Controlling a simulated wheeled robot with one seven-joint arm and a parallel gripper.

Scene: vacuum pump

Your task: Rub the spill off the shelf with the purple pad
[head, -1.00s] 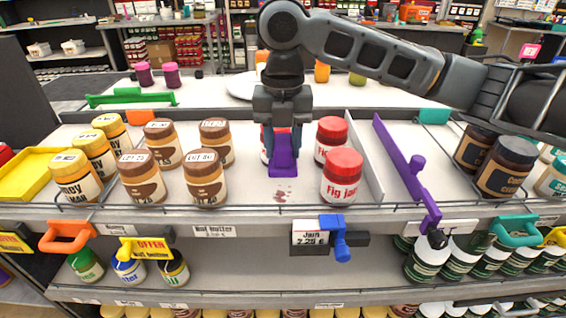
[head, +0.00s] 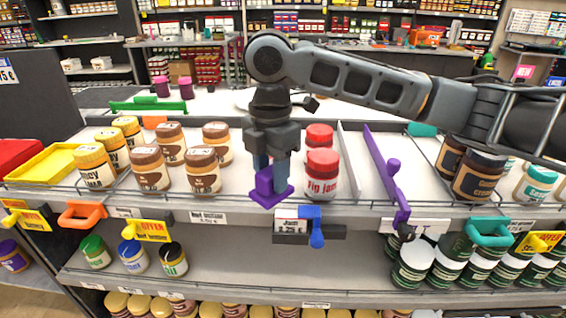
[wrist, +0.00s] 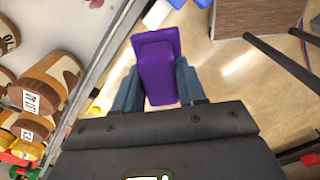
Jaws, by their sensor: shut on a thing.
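My gripper (head: 271,168) is shut on the purple pad (head: 269,190), with blue fingers on either side of its raised grip. In the head view the pad is at the front edge of the upper shelf (head: 236,182), by the wire rail. In the wrist view the pad (wrist: 158,68) sits between the fingers, with floor behind it, out past the shelf edge. A small reddish mark, likely the spill (wrist: 95,3), shows at the top edge of the wrist view, cut off. I cannot see the spill in the head view. Whether the pad touches anything is unclear.
Brown-lidded nut butter jars (head: 202,172) stand left of my gripper. Red-lidded fig jam jars (head: 321,175) stand close on its right. A purple divider (head: 385,170) lies farther right. A price label with a blue clip (head: 312,226) hangs below the pad's right side.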

